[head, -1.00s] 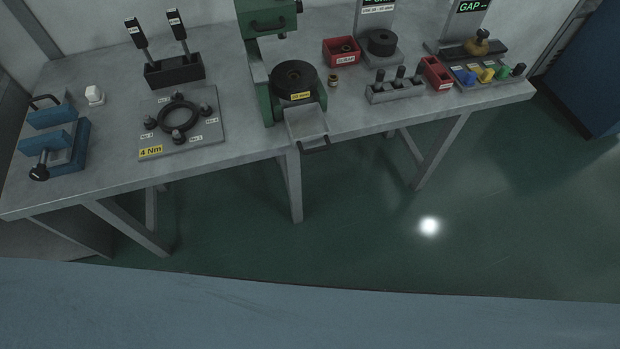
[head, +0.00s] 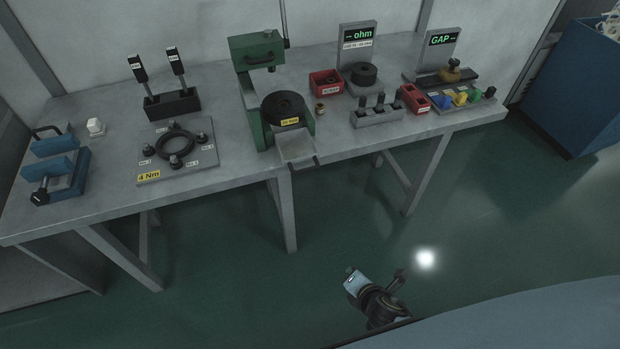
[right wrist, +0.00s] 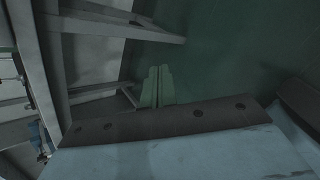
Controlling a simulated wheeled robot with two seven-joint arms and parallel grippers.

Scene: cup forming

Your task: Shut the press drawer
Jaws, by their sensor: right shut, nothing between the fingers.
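The green press (head: 262,90) stands at the middle of the workbench, with a black round die bearing a yellow label. Its drawer (head: 297,148), a grey metal tray with a front handle bar, sticks out open past the front edge of the bench. My right gripper (head: 352,275) is low over the floor in the head view, in front of and below the bench, well apart from the drawer. In the right wrist view its fingers (right wrist: 157,86) are shut together and empty. My left gripper is out of view.
The workbench (head: 225,170) has legs and slanted braces below. A plate with a black ring (head: 177,147) lies left of the press. A red bin (head: 325,83) and a grey peg holder (head: 377,115) are to its right. The floor before the bench is clear.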

